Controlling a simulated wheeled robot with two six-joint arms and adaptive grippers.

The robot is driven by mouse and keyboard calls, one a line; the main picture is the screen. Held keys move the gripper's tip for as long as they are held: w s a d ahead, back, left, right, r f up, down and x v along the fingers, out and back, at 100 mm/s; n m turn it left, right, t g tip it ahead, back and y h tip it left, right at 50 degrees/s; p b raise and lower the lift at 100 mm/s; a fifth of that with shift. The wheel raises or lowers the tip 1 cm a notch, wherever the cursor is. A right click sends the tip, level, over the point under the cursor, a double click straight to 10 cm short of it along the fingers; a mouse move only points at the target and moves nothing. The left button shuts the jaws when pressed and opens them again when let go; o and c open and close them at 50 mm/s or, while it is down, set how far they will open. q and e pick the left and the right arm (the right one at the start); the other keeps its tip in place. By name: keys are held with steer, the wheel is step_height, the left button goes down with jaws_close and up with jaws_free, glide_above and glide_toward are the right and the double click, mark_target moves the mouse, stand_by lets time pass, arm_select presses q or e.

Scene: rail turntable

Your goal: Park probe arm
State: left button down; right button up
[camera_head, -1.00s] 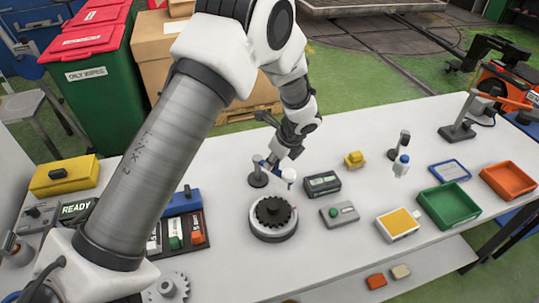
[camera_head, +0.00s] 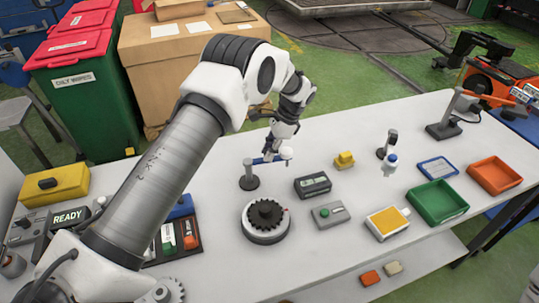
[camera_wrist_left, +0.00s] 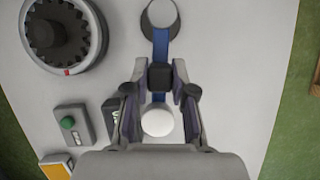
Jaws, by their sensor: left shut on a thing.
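The probe arm (camera_head: 265,160) is a blue bar on a grey post with a round dark base (camera_head: 249,183). It points right and slightly back, away from the turntable (camera_head: 265,228), and ends in a white round head (camera_head: 287,153). My left gripper (camera_head: 276,147) is shut on the probe arm from above. In the left wrist view, the gripper (camera_wrist_left: 159,77) has its fingers on both sides of a black block on the blue bar (camera_wrist_left: 160,48), with the white head (camera_wrist_left: 157,122) nearer the palm. The turntable carries a dark toothed gear. My right gripper is not in view.
Green (camera_head: 437,218) and orange (camera_head: 519,184) trays stand farther right. A READY display (camera_head: 68,217) is at left. Table behind the probe is clear.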

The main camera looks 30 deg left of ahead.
arm_select(q)
steer(key=shift+w+a+f+n+g, duration=0.2)
steer(key=shift+a+n+g, duration=0.15)
steer(key=shift+n, duration=0.45)
steer(key=c, duration=1)
jaws_free()
steer(key=shift+a, duration=0.1)
steer(key=shift+o, duration=0.2)
steer(key=shift+r, duration=0.1)
steer(key=v, duration=1.2)
steer(key=shift+a, duration=0.2)
